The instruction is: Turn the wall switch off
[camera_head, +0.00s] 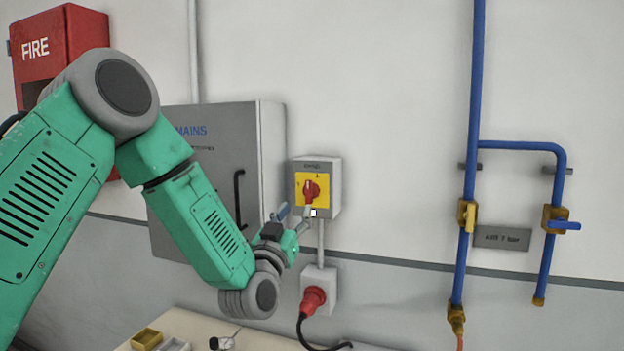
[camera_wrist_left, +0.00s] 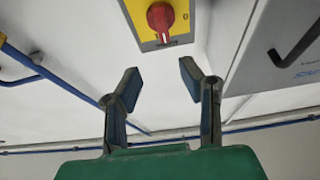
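The wall switch (camera_head: 317,188) is a grey box with a yellow plate and a red rotary knob (camera_head: 311,191). It is mounted on the wall right of the grey mains cabinet. In the left wrist view the red knob (camera_wrist_left: 161,19) is at the top, its marked bar roughly upright, with a "0" to its right. My left gripper (camera_head: 294,217) is just below and left of the knob. In the left wrist view my left gripper (camera_wrist_left: 157,82) has its two fingers apart with nothing between them, and the knob lies beyond the fingertips, apparently untouched. My right gripper is out of view.
The grey mains cabinet (camera_head: 200,130) with a black handle is left of the switch. A red plug (camera_head: 313,299) sits in a socket below. Blue pipes (camera_head: 472,120) with valves run at right. A red fire box (camera_head: 58,45) is at upper left. A table edge (camera_head: 185,322) shows below.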

